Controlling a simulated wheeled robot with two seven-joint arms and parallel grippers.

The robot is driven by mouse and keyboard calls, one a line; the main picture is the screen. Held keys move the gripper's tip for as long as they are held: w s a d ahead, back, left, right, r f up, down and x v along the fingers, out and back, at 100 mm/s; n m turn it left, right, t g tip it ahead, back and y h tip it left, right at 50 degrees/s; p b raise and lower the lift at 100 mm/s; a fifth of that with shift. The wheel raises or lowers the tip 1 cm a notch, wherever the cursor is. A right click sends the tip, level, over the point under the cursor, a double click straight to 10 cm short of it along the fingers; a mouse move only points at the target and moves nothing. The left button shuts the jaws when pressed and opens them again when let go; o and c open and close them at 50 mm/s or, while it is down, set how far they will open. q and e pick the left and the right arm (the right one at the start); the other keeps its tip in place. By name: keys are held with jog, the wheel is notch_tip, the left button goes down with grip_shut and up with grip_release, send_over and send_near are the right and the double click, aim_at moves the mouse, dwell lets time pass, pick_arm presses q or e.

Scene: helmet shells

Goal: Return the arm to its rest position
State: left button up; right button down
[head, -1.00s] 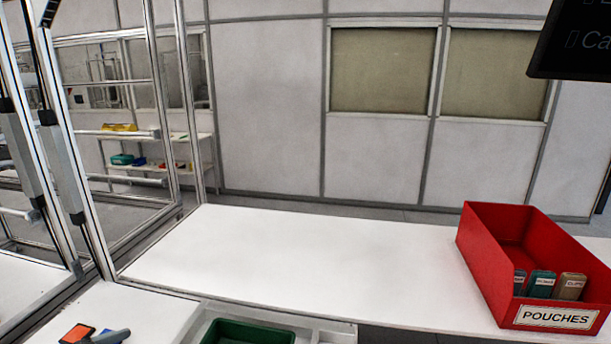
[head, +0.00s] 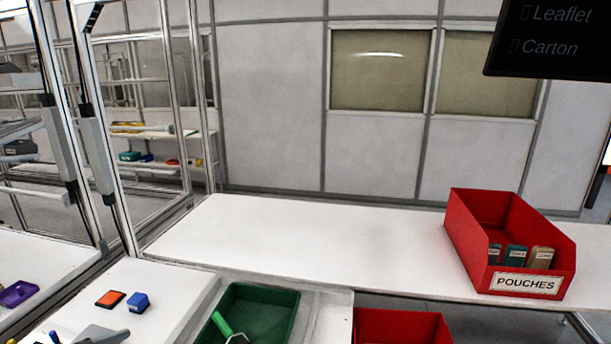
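Neither of my grippers can be made out for certain in the head view, and no arm of mine reaches over the white table (head: 300,240). A grey shape (head: 100,334) is cut off by the bottom edge at the left, and I cannot tell what it is. Whether either gripper holds anything is hidden from this view.
A red bin (head: 525,284) labelled POUCHES, with several small packs inside, stands on the table at right. A green tray (head: 288,310) holds a green-handled tool. Another red bin (head: 400,318) is beside it. Orange (head: 110,299) and blue (head: 138,302) blocks lie left. The table's middle is clear.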

pick_arm(q)
jog(key=s+f+n+g+y, duration=0.1)
jog(key=s+f+n+y, duration=0.45)
jog(key=f, duration=0.85)
jog(key=s+d+f+m+g, duration=0.1)
jog(key=s+d+f+g, duration=0.3)
jog(key=s+d, duration=0.25)
jog(key=s+d+f+m+g, duration=0.1)
jog(key=s+d+f+g, duration=0.3)
jog(key=s, duration=0.3)
notch_tip(320, 180, down, 30)
jog(key=b, duration=0.5)
jog(key=s+a+f+g+b, duration=0.1)
jog(key=s+f+b, duration=0.4)
jog(key=s+f, duration=1.2)
notch_tip(320, 180, down, 4)
jog(key=shift+s+a+f+g+y, duration=0.25)
jog(key=shift+s+a+g+y, duration=0.2)
jog(key=shift+a, duration=0.2)
pick_arm(e)
notch_tip(320, 180, down, 10)
jog(key=shift+w, duration=0.35)
pick_arm(q)
jog(key=shift+w, duration=0.1)
